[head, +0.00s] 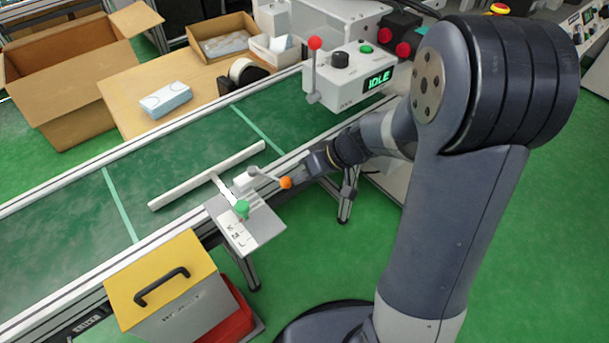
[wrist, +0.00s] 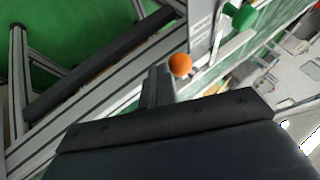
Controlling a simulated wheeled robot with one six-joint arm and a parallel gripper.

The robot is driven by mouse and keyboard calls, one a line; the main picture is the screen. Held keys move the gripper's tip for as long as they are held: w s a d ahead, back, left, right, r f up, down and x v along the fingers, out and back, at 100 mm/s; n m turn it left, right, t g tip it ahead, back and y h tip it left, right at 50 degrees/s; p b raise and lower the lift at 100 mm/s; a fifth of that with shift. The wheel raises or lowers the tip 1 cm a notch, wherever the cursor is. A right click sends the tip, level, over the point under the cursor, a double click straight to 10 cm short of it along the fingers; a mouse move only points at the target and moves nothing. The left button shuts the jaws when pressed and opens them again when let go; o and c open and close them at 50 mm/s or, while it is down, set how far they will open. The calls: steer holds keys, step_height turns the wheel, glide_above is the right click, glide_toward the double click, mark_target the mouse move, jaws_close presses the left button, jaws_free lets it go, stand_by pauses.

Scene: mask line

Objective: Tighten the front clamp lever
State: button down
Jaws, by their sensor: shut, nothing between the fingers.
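The front clamp lever is a thin grey rod ending in an orange ball knob (head: 286,183). It starts at a light grey hub (head: 245,180) on the clamp plate (head: 247,232) at the near edge of the conveyor. A green knob (head: 242,207) stands on the same plate. My gripper (head: 297,180) is shut and empty, its tips close beside the orange ball. In the wrist view the orange ball (wrist: 180,65) sits just past the fingertips (wrist: 158,80); I cannot tell whether they touch. The green knob (wrist: 241,17) is farther off at the top.
A white guide rail (head: 207,177) lies across the green conveyor belt (head: 70,240). A control box (head: 350,72) with a red-tipped lever and an IDLE display stands behind. A yellow-lidded reject bin (head: 165,275) is at the front left. A blue-white mask box (head: 165,99) lies on the table.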

steer(key=shift+s+a+b, duration=0.4)
steer(key=shift+s+b, duration=0.45)
steer(key=shift+b, duration=0.1)
steer(key=shift+m, duration=0.3)
steer(key=shift+w, duration=0.1)
